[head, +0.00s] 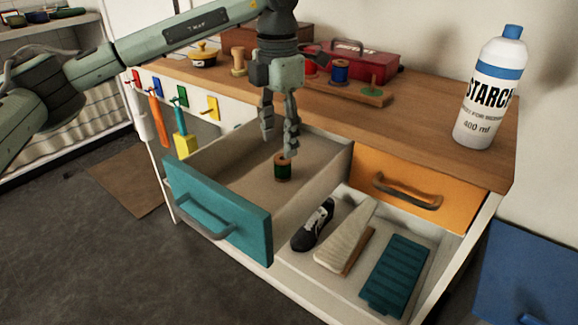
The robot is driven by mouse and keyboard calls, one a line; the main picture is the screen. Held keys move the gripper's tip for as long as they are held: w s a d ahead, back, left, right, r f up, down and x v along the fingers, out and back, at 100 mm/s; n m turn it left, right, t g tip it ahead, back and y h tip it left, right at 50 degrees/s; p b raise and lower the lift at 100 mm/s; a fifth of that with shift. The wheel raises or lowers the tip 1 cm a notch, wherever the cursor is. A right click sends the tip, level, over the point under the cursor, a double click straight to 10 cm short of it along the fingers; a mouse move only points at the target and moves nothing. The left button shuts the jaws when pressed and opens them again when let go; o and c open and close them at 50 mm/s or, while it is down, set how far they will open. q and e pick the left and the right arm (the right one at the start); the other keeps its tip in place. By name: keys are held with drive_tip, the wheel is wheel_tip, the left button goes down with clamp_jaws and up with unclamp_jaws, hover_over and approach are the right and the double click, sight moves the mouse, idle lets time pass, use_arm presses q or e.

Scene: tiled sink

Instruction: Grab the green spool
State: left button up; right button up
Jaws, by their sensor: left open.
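A small spool with dark green thread and brown ends (283,168) stands upright in the open teal drawer (222,212). My left gripper (279,144) reaches down over the drawer, open, with its fingers apart and pointing down. One fingertip overlaps the top of the spool in the picture. I cannot tell whether it touches. The gripper holds nothing that I can see. My right gripper is out of view.
On the wooden top stand a spool rack (345,92), a red box (360,62), a bare wooden spool (239,62) and a starch bottle (490,90). An orange drawer (415,190) is shut. A shoe (313,226) and brush (345,240) lie below it.

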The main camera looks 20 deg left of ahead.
sight(282, 159)
use_arm(q)
drive_tip(key=f, duration=0.5)
drive_tip(key=shift+w+d+f+p, duration=0.1)
drive_tip(key=shift+d+f+p, duration=0.15)
drive_tip(key=shift+p, duration=0.1)
drive_tip(key=shift+f, duration=0.25)
drive_tip(key=shift+c, duration=0.5)
drive_tip(key=c, duration=0.9)
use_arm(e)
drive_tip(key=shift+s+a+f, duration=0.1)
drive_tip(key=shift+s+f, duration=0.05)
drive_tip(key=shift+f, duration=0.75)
